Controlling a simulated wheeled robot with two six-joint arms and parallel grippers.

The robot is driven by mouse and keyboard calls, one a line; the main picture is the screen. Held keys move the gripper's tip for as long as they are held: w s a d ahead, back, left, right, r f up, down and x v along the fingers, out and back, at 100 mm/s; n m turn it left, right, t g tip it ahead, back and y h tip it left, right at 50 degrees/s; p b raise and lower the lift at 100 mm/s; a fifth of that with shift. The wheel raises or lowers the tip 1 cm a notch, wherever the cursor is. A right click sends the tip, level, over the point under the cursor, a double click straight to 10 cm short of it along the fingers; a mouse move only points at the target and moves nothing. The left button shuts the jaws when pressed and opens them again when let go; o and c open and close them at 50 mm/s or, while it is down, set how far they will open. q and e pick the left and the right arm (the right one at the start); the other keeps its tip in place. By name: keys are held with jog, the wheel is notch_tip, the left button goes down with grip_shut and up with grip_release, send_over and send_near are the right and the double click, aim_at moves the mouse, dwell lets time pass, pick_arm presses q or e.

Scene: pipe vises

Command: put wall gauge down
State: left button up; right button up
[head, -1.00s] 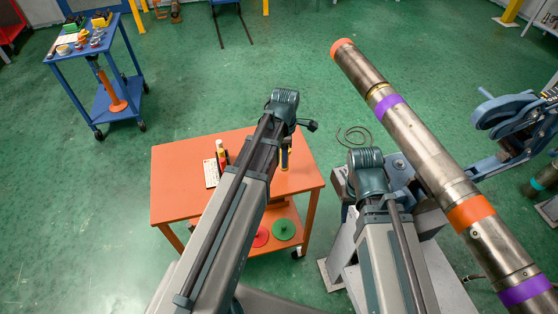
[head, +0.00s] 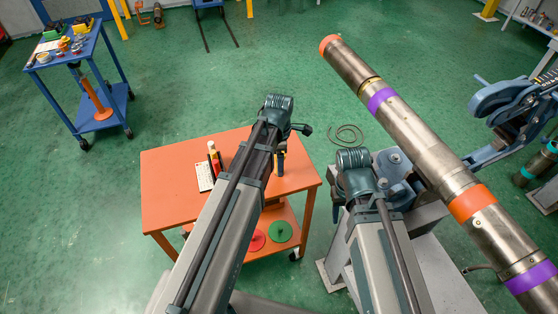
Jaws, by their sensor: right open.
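I cannot surely pick out the wall gauge. A small black and yellow item (head: 281,163) shows partly behind my left arm at the orange table (head: 170,205), and it is too small to name. My right gripper (head: 337,211) is mostly hidden by its own arm, low beside the table's right edge. It is open, and I see nothing held in it.
A long banded steel pipe (head: 420,145) slants across the right, near a blue vise (head: 505,110). A blue cart (head: 112,92) stands far left. Green floor is open between.

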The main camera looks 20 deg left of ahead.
pick_arm(q)
jog(key=shift+r, duration=0.1)
notch_tip(320, 180, up, 12)
jog(key=p, duration=1.2)
jog(key=shift+r, duration=0.1)
jog(key=shift+s+d+m, duration=0.25)
jog(key=shift+s+m, duration=0.05)
jog(key=shift+m, duration=0.1)
jog(key=s+d+m, duration=0.5)
jog(key=s+m, duration=0.2)
jog(key=m, duration=0.5)
jog(key=s+d+m+y, duration=0.1)
jog(key=s+d+m, duration=0.4)
jog(key=m, duration=0.8)
jog(key=shift+s, duration=0.85)
